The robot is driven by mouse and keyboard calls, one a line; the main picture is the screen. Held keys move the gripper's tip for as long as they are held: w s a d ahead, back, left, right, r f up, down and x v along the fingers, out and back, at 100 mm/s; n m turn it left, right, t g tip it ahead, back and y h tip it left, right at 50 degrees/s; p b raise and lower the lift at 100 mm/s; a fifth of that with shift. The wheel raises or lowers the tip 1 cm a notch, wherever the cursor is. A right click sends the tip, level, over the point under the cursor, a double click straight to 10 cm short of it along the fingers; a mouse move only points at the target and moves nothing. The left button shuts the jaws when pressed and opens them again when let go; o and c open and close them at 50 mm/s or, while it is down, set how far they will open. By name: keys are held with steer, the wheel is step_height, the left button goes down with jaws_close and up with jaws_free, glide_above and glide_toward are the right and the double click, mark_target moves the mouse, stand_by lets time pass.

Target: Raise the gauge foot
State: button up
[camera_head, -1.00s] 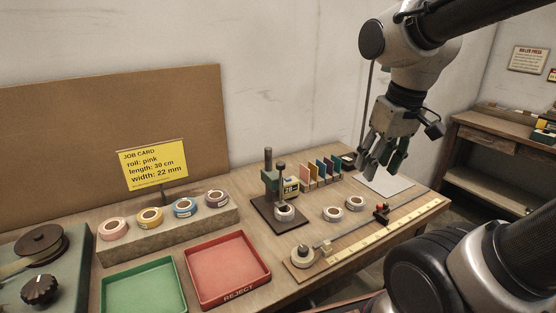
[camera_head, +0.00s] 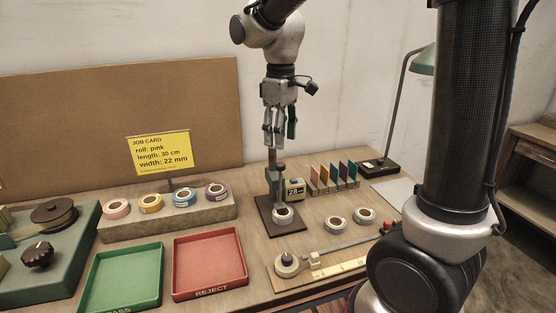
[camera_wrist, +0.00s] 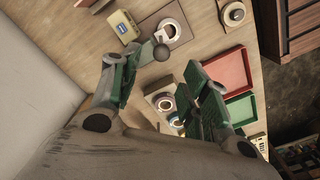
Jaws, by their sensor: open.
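The gauge stands on a dark square base (camera_head: 264,225), with an upright post and a thin plunger topped by a round knob (camera_head: 280,167). A white tape roll (camera_head: 283,216) sits on the base under the gauge foot; whether the foot touches it I cannot tell. A yellow readout box (camera_head: 295,189) stands beside the post. My gripper (camera_head: 279,141) points down above the gauge, open and empty. In the wrist view the round knob (camera_wrist: 161,52) shows between the spread fingertips, apart from both. The wrist view also shows the roll (camera_wrist: 170,28) and readout box (camera_wrist: 124,26).
Colored cards (camera_head: 333,178) and a lamp base (camera_head: 381,167) stand right of the gauge. Two white rolls (camera_head: 336,223) and a ruler board (camera_head: 340,268) lie front right. A green tray (camera_head: 124,278), red tray (camera_head: 209,263) and block of colored rolls (camera_head: 168,223) stand left.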

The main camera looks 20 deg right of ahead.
mark_target(280, 163)
steer(key=shift+s+a+f, duration=0.1)
steer(key=shift+f, duration=0.15)
step_height(280, 163, down, 7)
steer(key=shift+f, duration=0.15)
steer(key=shift+c, duration=0.5)
jaws_close()
